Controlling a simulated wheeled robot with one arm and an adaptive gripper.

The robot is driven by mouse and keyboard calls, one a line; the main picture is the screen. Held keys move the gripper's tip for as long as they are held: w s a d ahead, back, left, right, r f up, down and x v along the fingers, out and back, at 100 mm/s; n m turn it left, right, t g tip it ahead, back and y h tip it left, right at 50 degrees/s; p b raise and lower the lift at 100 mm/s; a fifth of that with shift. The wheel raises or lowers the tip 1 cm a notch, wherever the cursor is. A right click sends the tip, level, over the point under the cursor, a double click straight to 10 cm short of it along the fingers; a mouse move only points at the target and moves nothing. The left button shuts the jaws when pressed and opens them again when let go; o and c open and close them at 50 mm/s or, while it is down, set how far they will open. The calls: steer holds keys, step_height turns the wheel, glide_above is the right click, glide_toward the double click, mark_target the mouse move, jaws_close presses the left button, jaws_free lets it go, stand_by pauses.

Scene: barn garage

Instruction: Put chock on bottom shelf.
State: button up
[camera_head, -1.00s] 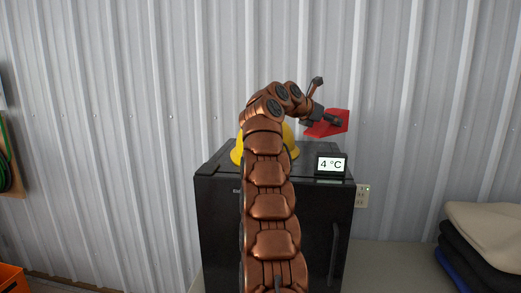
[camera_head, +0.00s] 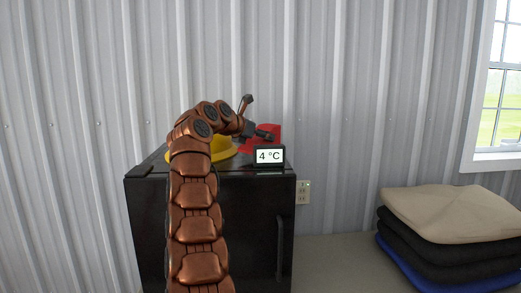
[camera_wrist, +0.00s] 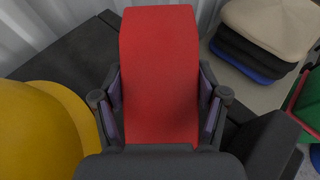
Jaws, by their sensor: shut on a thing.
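The chock is a red wedge-like block; it shows in the head view (camera_head: 268,136) above the right part of the black cabinet's top, partly hidden by my gripper. In the wrist view the red chock (camera_wrist: 160,75) stands upright in the picture between the two fingers. My gripper (camera_head: 262,132) is shut on it, with a finger on each side in the wrist view (camera_wrist: 160,108). Whether the chock touches the cabinet top cannot be told. No shelf is identifiable in these frames.
A black cabinet (camera_head: 255,215) with a "4 °C" display (camera_head: 269,156) stands ahead, its door closed. A yellow rounded object (camera_head: 222,152) sits on top beside my arm. A stack of folded cloths (camera_head: 450,225) lies at right. A wall outlet (camera_head: 303,192) is behind.

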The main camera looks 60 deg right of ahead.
steer(key=shift+w+f+b, duration=0.1)
steer(key=shift+f+b, duration=0.2)
steer(key=shift+f, duration=0.9)
steer(key=shift+f, duration=0.1)
steer(key=o, duration=1.7)
steer(key=shift+o, duration=0.2)
steer(key=shift+r, duration=0.2)
steer(key=b+v, duration=0.2)
steer(key=v, duration=0.9)
steer(key=shift+a, duration=0.45)
steer(key=shift+r, duration=0.2)
